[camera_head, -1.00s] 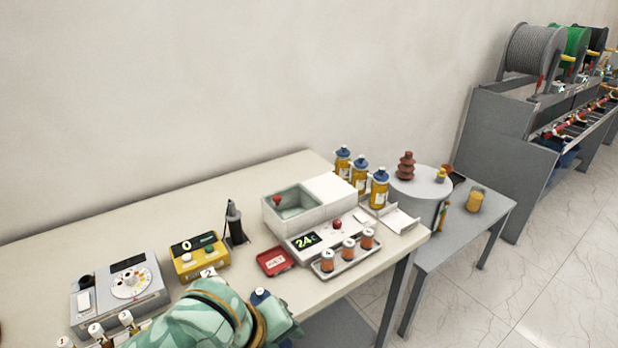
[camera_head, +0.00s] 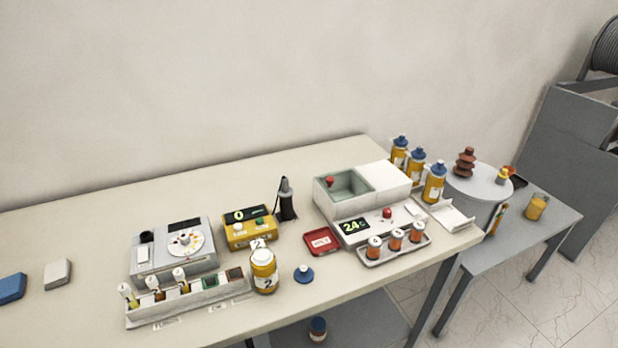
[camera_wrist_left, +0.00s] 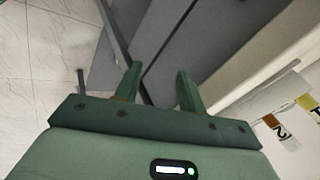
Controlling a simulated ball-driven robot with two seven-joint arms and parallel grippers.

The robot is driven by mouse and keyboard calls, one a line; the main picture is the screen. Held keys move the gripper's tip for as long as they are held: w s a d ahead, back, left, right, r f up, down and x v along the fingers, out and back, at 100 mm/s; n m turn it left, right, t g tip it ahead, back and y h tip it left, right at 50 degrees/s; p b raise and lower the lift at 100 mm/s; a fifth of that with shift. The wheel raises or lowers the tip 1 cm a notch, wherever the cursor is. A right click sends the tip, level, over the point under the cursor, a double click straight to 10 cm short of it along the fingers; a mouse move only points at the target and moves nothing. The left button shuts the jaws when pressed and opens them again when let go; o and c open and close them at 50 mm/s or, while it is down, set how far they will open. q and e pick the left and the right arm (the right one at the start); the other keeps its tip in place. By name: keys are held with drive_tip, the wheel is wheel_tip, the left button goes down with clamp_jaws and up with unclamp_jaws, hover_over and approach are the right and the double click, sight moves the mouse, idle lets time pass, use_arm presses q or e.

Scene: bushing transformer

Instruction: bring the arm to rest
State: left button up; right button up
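My left gripper (camera_wrist_left: 157,85) shows in the left wrist view with its two green fingers apart and nothing between them. The floor and a grey surface lie beyond it, and the table edge with a number 2 label is at the right. No arm or gripper shows in the head view. On the table, a yellow bottle (camera_head: 263,270) marked 2 stands upright without a cap. A blue cap (camera_head: 303,274) lies on the tabletop to its right. My right gripper is in neither view.
The table (camera_head: 90,225) carries a rack of small vials (camera_head: 190,299), a grey dial device (camera_head: 176,252), a yellow meter (camera_head: 249,229), a red tray (camera_head: 322,241) and a white bath unit (camera_head: 362,195). A grey side table (camera_head: 555,215) stands at the right.

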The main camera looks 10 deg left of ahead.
use_arm(q)
drive_tip(key=s+d+f+g+h, duration=0.1)
drive_tip(key=s+f, duration=0.2)
drive_tip(key=f, duration=0.4)
drive_tip(key=s+d+f+n+g+h, duration=0.1)
drive_tip(key=s+f, duration=0.3)
drive_tip(key=f, duration=0.3)
drive_tip(key=s+d+f+g, duration=0.1)
drive_tip(key=s+f, duration=0.2)
drive_tip(key=f, duration=0.4)
drive_tip(key=s+f+n+g, duration=0.1)
drive_tip(key=s+f, duration=0.3)
drive_tip(key=s, duration=0.3)
drive_tip(key=s+f+n+h, duration=0.1)
drive_tip(key=s+f, duration=0.4)
drive_tip(key=s, duration=0.2)
drive_tip(key=shift+s+a+g, duration=0.25)
drive_tip(key=shift+a+g, duration=0.15)
